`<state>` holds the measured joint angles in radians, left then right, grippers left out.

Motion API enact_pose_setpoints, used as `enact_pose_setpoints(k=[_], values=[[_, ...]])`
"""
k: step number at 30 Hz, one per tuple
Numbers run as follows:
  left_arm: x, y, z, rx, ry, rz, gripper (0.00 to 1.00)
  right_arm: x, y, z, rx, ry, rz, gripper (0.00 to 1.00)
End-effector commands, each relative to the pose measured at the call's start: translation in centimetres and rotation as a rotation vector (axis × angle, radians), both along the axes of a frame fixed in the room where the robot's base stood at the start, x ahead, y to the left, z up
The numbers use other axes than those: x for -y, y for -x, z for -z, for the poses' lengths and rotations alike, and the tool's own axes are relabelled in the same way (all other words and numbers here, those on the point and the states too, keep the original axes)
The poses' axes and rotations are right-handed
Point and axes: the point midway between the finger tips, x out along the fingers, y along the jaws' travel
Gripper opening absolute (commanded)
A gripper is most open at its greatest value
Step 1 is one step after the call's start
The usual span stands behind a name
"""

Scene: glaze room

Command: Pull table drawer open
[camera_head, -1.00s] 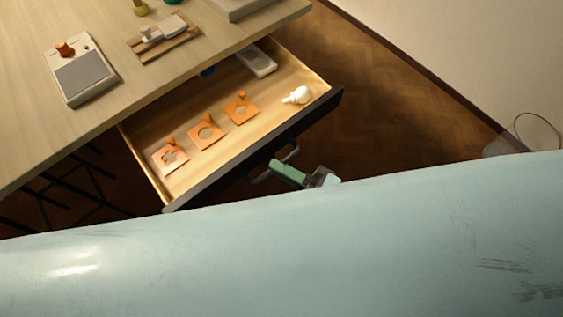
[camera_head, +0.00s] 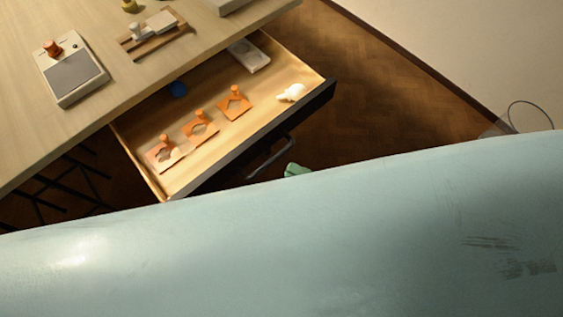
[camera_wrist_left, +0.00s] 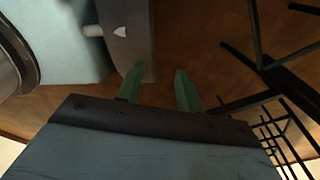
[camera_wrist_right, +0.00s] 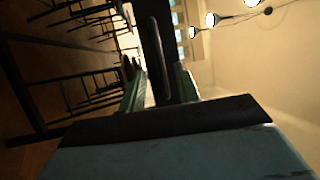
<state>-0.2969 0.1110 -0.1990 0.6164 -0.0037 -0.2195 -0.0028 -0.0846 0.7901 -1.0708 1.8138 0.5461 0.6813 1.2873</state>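The table drawer (camera_head: 222,104) sticks out well from under the wooden table, its inside in plain view. Its dark front carries a dark bar handle (camera_head: 270,158). A green finger of my right gripper (camera_head: 296,169) shows just beyond the handle, apart from it; my pale arm hides the rest. In the right wrist view the fingers of my right gripper (camera_wrist_right: 158,88) are apart, with the handle (camera_wrist_right: 158,55) seen between and ahead of them. My left gripper (camera_wrist_left: 159,88) is open and empty over the floor, away from the drawer.
The drawer holds several orange cut-out pieces (camera_head: 201,128), a white bulb-like object (camera_head: 291,93), a white box (camera_head: 249,56) and a blue round thing (camera_head: 178,88). A grey device (camera_head: 71,74) and a wooden stand (camera_head: 157,36) are on the table.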

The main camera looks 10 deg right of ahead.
Motion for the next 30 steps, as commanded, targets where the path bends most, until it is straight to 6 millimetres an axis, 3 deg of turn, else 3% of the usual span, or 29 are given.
enact_pose_setpoints(k=[6,12,30], values=[[-0.3,0.1,0.3,-0.002,-0.005,0.002,0.36,3.9,3.1,1.0,-0.002,0.005,-0.001,0.33],[-0.7,0.3,0.5,-0.006,-0.01,0.003,0.36,6.1,4.7,1.4,-0.001,0.003,-0.001,0.33],[-1.1,0.1,0.4,-0.003,-0.013,0.004,0.36,6.7,5.2,1.5,0.001,0.001,-0.001,0.33]])
